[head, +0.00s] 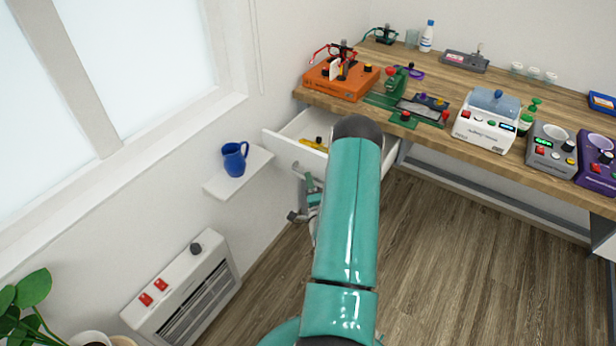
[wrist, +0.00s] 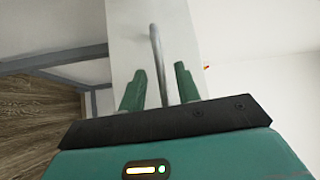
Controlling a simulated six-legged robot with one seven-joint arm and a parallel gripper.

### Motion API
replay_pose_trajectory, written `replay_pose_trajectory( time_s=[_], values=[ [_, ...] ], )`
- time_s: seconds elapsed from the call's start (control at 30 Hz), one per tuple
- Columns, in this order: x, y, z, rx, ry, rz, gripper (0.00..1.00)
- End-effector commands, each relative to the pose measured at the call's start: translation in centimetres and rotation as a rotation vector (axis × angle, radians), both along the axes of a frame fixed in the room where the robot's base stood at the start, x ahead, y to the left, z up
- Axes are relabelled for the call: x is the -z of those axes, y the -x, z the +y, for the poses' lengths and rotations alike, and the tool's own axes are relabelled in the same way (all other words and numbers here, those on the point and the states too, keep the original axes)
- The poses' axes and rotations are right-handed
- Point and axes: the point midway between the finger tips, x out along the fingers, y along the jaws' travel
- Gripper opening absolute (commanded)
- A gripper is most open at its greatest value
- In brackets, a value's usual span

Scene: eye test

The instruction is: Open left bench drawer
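The left bench drawer (head: 281,147) is white and stands pulled out from under the left end of the wooden bench, with a yellow item (head: 316,144) inside. My arm hides much of the drawer in the head view. In the wrist view the white drawer front (wrist: 126,45) carries a grey bar handle (wrist: 156,45). My gripper (wrist: 160,69) has its two green fingers apart, one on each side of the handle, with gaps showing. In the head view my gripper (head: 312,194) is partly hidden behind my arm, at the drawer's front.
The wooden bench (head: 440,88) holds an orange device (head: 340,80), a green device (head: 394,90) and several other devices. A small wall shelf (head: 222,187) with a blue jug (head: 234,158) and a wall heater (head: 185,295) are at left. The floor (head: 450,260) at right is clear.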

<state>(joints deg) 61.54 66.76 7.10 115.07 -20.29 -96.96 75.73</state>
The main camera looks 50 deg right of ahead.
Motion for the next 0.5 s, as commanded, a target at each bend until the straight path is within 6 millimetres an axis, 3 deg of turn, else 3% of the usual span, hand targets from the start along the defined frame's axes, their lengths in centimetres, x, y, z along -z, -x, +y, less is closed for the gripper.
replay_pose_trajectory(
  time_s=[0.3, 0.5],
  values=[
    [1.1, 5.5, 4.4, 0.002, -0.003, 0.003, 0.33],
    [1.3, 7.4, 6.0, 0.0, -0.001, 0.001, 0.33]
  ],
)
